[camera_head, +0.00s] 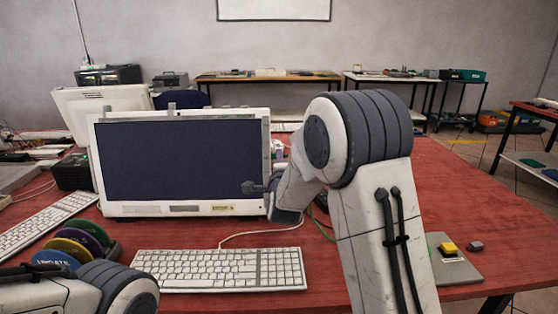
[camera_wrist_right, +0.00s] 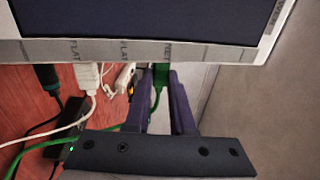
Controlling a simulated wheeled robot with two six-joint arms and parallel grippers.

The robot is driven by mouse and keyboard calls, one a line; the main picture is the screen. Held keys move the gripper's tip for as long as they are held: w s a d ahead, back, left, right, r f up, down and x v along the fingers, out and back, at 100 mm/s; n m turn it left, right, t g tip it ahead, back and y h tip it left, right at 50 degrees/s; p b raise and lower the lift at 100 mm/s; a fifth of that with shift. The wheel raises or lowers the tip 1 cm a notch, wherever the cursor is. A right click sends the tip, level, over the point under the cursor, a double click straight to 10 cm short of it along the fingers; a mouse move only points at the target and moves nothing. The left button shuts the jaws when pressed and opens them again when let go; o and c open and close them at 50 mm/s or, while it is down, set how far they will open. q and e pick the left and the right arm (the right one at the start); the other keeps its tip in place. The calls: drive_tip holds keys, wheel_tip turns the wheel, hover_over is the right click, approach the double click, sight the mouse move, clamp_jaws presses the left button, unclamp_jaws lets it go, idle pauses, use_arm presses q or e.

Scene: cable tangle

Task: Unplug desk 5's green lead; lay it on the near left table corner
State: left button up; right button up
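In the right wrist view a green plug (camera_wrist_right: 160,78) sits at the edge of a dark-faced panel, at the right end of a row of plugs. The green lead (camera_wrist_right: 38,144) runs off to the left, and a short piece shows in the head view (camera_head: 322,228) beside my right arm. My right gripper (camera_wrist_right: 161,76) has its narrow-set fingers on either side of the green plug and looks shut on it. In the head view that gripper is mostly hidden by its arm. My left arm is at the lower left; its fingers cannot be made out. No desk number is readable.
A white plug (camera_wrist_right: 88,76), a dark plug (camera_wrist_right: 47,76) and a small white connector (camera_wrist_right: 124,77) sit left of the green one. A monitor (camera_head: 180,162), a keyboard (camera_head: 222,270) and coloured discs (camera_head: 72,243) occupy the red table (camera_head: 465,195). Its right side is mostly clear.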

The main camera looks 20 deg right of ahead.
clamp_jaws()
drive_tip(key=shift+s+d, duration=0.1)
drive_tip(key=shift+d, duration=0.25)
drive_tip(key=shift+s+d+b, duration=0.2)
drive_tip(key=shift+d+b, duration=0.15)
drive_tip(key=shift+d, duration=0.3)
drive_tip(key=shift+s+d+b, duration=0.15)
drive_tip(key=shift+d+b, duration=0.2)
drive_tip(key=shift+d, duration=0.25)
